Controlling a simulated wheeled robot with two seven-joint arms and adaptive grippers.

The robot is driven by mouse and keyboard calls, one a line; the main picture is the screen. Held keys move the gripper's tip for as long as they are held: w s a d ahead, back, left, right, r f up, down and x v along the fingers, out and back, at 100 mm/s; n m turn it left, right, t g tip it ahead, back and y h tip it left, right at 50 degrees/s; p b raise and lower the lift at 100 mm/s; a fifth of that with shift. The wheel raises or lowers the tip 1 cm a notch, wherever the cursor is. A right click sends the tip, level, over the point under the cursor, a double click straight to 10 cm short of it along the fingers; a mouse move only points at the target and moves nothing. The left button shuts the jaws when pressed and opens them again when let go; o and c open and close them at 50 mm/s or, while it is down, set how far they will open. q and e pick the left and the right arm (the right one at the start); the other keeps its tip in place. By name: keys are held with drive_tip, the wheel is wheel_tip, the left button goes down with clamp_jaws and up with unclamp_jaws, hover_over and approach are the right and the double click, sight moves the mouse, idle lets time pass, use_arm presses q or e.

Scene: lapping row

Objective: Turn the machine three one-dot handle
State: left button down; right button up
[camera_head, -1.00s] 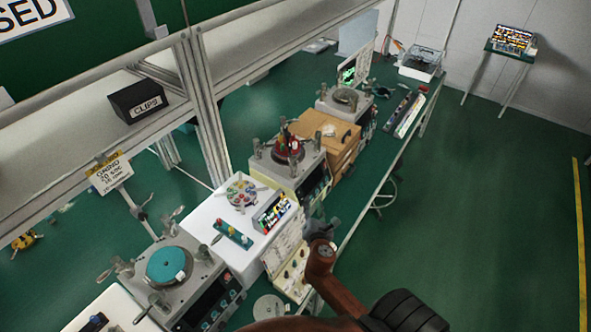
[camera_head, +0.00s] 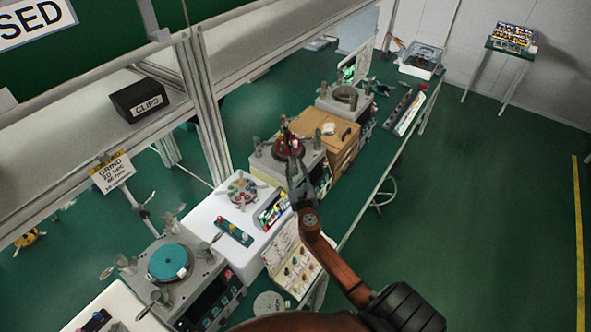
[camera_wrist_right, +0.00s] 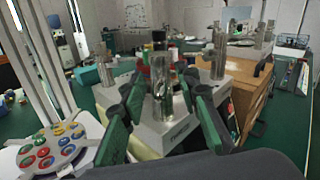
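A grey lapping machine with a dark red plate (camera_head: 287,147) stands mid-row. Metal post-like handles rise at its corners, one at its left (camera_head: 257,146). In the right wrist view a clear-metal upright handle (camera_wrist_right: 162,84) stands between the green-padded fingers of my right gripper (camera_wrist_right: 164,108). The fingers are apart, one on each side; I cannot see contact. In the head view my right gripper (camera_head: 297,182) is at this machine's front corner and hides the handle there. Dot marks are too small to read. My left gripper is not in view.
A machine with a teal plate (camera_head: 169,262) stands nearer, another machine (camera_head: 345,98) farther back. A white table (camera_head: 222,215) carries a disc of coloured pieces (camera_head: 242,190). A cardboard box (camera_head: 325,140) sits just behind the red-plate machine. The floor at right is free.

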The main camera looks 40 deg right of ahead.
clamp_jaws()
idle(0.4)
idle(0.4)
